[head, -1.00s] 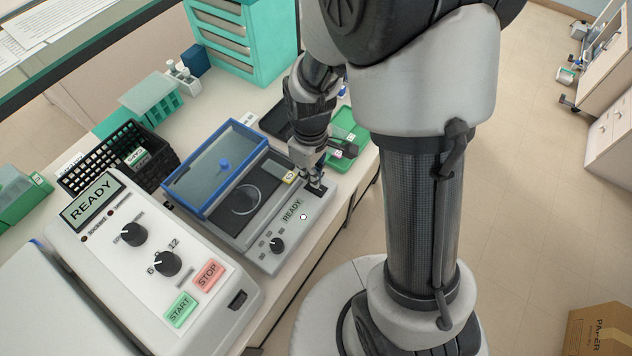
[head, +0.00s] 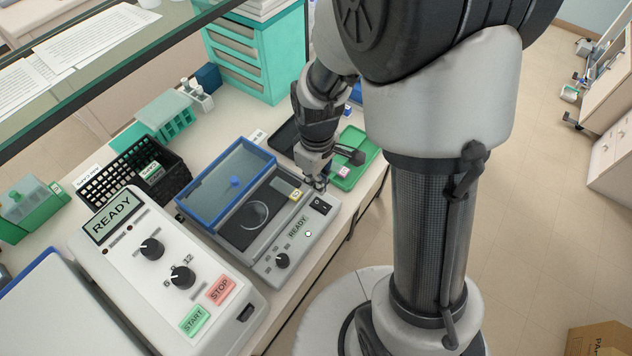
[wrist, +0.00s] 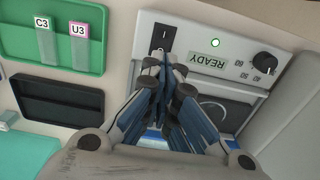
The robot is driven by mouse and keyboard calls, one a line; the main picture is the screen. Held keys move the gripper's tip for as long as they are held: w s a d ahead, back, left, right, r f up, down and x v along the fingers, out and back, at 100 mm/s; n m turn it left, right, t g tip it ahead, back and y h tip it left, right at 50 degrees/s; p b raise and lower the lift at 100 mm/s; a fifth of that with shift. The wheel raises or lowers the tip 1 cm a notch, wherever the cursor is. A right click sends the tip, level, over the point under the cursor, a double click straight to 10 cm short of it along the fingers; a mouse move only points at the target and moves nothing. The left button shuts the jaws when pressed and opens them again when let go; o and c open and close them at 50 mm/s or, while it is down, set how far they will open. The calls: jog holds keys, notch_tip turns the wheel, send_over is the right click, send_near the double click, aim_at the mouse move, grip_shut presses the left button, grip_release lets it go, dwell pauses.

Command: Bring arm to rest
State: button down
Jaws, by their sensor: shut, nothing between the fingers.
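My gripper (head: 318,184) is shut and empty. It hangs above the right end of the grey slide device with the blue-framed lid (head: 272,226), close to the black rocker switch (head: 322,206). In the wrist view my gripper (wrist: 165,65) points at the device's panel, with its tips beside the switch (wrist: 162,38). A small light (wrist: 215,43) by the READY display (wrist: 207,62) glows green. The fingers hide part of the device. I cannot tell whether the tips touch it.
A green tray (head: 366,150) with labelled slides C3 (wrist: 46,42) and U3 (wrist: 79,45) lies beside the device, next to a black tray (head: 283,137). A larger READY machine (head: 190,250), a black rack (head: 178,179) and teal drawers (head: 262,60) crowd the bench.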

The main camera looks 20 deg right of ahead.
jog(key=shift+r, duration=0.1)
jog(key=s+r+m+t+b, duration=0.1)
jog(key=s+r+m+t, duration=0.3)
jog(key=s+r, duration=1.1)
notch_tip(320, 180, up, 4)
jog(key=m, duration=0.3)
jog(key=shift+t+b, duration=0.3)
jog(key=shift+b, duration=0.1)
